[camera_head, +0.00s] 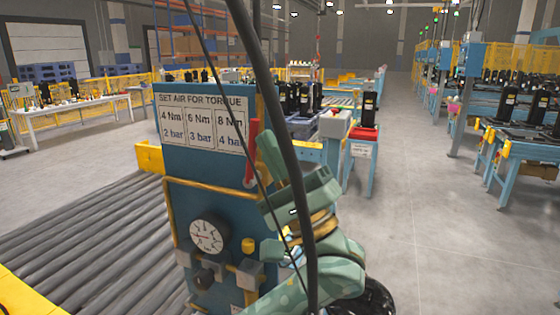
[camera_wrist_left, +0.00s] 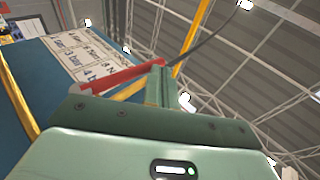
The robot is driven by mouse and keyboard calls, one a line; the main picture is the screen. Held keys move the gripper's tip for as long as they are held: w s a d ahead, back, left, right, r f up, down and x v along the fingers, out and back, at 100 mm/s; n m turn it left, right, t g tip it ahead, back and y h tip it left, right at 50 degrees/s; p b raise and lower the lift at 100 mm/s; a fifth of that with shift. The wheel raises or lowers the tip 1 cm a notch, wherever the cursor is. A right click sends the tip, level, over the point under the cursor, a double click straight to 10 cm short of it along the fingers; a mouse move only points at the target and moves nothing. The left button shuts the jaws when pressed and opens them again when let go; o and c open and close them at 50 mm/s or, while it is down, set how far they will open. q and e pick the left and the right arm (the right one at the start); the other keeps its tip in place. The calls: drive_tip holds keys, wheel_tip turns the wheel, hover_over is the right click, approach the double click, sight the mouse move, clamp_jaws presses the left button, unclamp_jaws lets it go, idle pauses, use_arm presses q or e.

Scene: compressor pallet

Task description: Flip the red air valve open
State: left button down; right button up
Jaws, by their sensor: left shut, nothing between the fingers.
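The red air valve handle (camera_head: 251,152) stands upright along the right edge of the blue air panel (camera_head: 215,182), beside the torque sign. In the left wrist view the red handle (camera_wrist_left: 118,78) runs across from its pale pivot end to the fingers. My left gripper (camera_head: 266,148) is shut and empty, just right of the handle in the head view. Its fingers (camera_wrist_left: 157,80) reach the handle's far end in the wrist view; I cannot tell whether they touch it. My right gripper is out of view.
A pressure gauge (camera_head: 207,236) and a yellow knob (camera_head: 248,245) sit low on the panel. A dark hose (camera_head: 290,150) hangs in front of my gripper. A roller conveyor (camera_head: 95,245) lies left; open floor (camera_head: 420,230) lies right.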

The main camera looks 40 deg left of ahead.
use_arm(q)
drive_tip(key=shift+a+r, duration=0.15)
drive_tip(key=shift+r, duration=0.05)
drive_tip(key=shift+s+a, duration=0.1)
drive_tip(key=shift+a, duration=0.25)
drive_tip(key=shift+r, duration=0.1)
drive_tip(key=shift+r, duration=0.2)
drive_tip(key=s+d+r+p, duration=0.8)
drive_tip(key=s+r, duration=0.3)
drive_tip(key=r, duration=0.1)
drive_tip(key=shift+s+r, duration=0.25)
drive_tip(key=shift+r, duration=0.05)
